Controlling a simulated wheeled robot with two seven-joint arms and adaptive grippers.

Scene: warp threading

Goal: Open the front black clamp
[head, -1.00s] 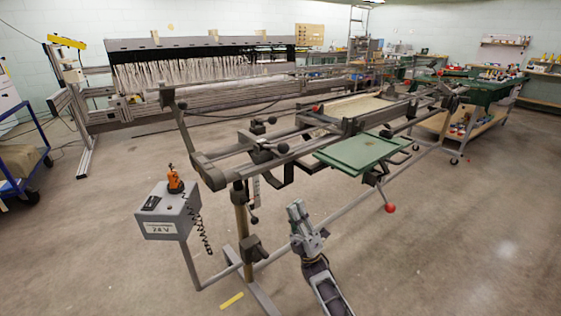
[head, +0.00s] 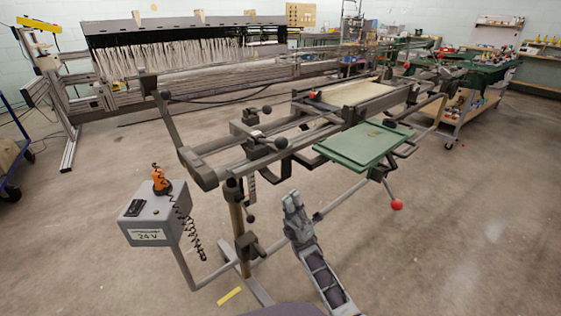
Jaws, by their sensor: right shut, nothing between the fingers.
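On the rails of the grey threading frame (head: 215,172) sits a dark clamp (head: 258,133) with black ball-ended handles, one (head: 281,143) at the front and one (head: 267,109) behind. Another black clamp block (head: 248,246) is on the upright post lower down. I cannot tell which of these the task calls the front clamp. My right gripper (head: 291,202) is in the lower middle, pointing up, shut and empty. In the picture it lies below the rail clamp and right of the post, apparently touching neither. My left gripper is out of view.
A green tray (head: 362,147) juts from the frame, with a red-ball lever (head: 397,204) below it. A grey 24 V box (head: 155,215) with an orange device (head: 160,181) and coiled cord stands at left. The floor (head: 450,250) at right is clear.

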